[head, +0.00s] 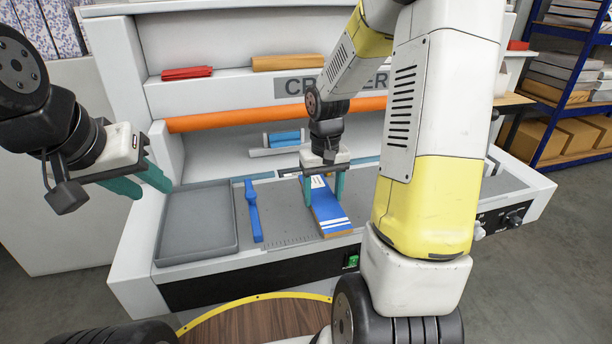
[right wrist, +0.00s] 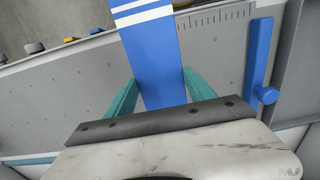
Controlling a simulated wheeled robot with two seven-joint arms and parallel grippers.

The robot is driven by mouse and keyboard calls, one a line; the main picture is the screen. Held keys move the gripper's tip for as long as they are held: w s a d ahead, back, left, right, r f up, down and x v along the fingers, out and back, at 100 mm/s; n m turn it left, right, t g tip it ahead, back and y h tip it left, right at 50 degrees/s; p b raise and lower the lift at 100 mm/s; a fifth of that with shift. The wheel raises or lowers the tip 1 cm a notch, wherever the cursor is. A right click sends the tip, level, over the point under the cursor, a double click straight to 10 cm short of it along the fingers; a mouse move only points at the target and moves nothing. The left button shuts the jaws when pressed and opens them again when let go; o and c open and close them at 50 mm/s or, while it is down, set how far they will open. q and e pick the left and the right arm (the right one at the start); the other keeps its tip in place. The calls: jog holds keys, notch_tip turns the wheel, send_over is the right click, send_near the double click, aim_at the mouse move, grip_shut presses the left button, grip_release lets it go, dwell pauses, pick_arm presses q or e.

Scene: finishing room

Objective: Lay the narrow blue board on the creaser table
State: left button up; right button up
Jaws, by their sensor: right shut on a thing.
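The narrow blue board (head: 326,207) has white stripes near its front end and a brown front edge. It is over the middle of the creaser table (head: 285,222); I cannot tell whether it touches the surface. My right gripper (head: 323,186) is shut on the board near its back part, one teal finger on each side. In the right wrist view the board (right wrist: 152,55) runs up between the teal fingers of the right gripper (right wrist: 159,100). My left gripper (head: 146,182) is empty, off to the left, with its teal fingers apart.
A blue bar (head: 253,212) lies on the table left of the board. A grey tray (head: 236,216) is at the table's left. My right arm hides the table's right part.

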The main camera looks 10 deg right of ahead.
jog(key=w+a, duration=0.1)
jog(key=w, duration=0.2)
jog(key=w+a, duration=0.1)
jog(key=w, duration=0.2)
jog(key=w+a+f, duration=0.1)
jog(key=w, duration=0.2)
jog(key=shift+f, duration=1.7)
jog(key=shift+f, duration=0.15)
jog(key=o, duration=1.4)
